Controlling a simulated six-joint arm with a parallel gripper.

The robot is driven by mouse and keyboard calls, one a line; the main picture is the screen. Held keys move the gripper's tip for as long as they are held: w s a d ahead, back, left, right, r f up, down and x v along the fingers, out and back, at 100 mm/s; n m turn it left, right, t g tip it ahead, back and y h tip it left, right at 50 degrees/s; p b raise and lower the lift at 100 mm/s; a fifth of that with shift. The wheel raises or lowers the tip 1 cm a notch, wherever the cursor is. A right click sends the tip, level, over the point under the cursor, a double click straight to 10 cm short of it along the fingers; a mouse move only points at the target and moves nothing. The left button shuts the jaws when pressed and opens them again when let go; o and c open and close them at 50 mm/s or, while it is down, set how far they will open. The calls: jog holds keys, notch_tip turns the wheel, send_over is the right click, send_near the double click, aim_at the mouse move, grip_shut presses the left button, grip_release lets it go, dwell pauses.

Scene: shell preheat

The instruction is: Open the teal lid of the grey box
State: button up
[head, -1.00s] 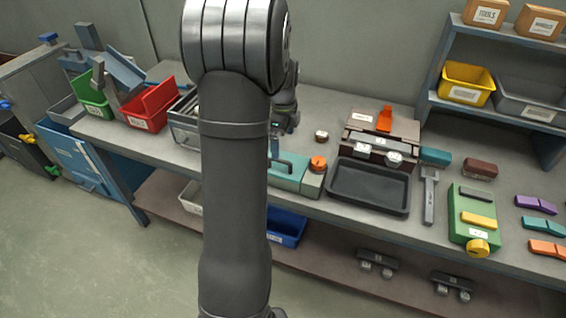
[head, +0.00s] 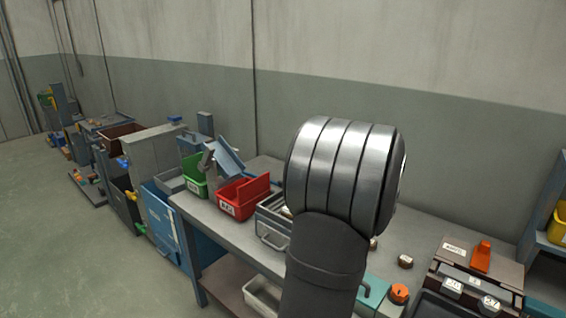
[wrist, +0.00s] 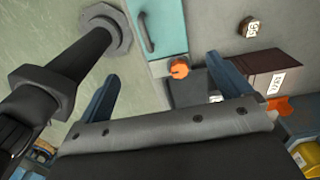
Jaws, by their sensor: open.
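The teal lid (wrist: 158,25) lies flat and closed on the grey box (wrist: 158,69), with a dark bar handle (wrist: 144,32) along it. An orange knob (wrist: 180,68) sits at the end of the box. In the head view, part of the teal lid (head: 374,292) and the orange knob (head: 399,293) show at the bottom, partly behind my arm. My gripper (wrist: 160,68) is open and empty in the wrist view, its two blue fingers wide apart. The lid and knob appear between and beyond the fingertips, apart from them. My arm hides the gripper in the head view.
A wire-handled grey container (head: 272,222), a red bin (head: 240,200) and a green bin (head: 193,178) stand left of the box. A brown-and-grey unit with an orange lever (head: 481,256) is to the right. A small labelled round piece (head: 405,261) lies behind the knob.

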jog(key=shift+w+r, duration=0.1)
jog(key=shift+r, duration=0.1)
jog(key=c, duration=0.4)
jog(key=shift+w+d+r+g+y, duration=0.1)
jog(key=shift+w+r+g+y, duration=0.15)
jog(key=shift+r+g+y, duration=0.45)
jog(key=c, duration=0.7)
jog(key=shift+r, duration=0.65)
jog(key=shift+c, duration=0.7)
jog(key=a+f, duration=0.1)
jog(key=f, duration=0.4)
jog(key=s+f, duration=0.1)
jog(key=f, duration=0.5)
jog(key=s+a+f, duration=0.1)
jog(key=f, duration=0.5)
jog(key=shift+s+a, duration=0.15)
jog(key=shift+a, duration=0.15)
jog(key=shift+r, duration=0.1)
grip_shut()
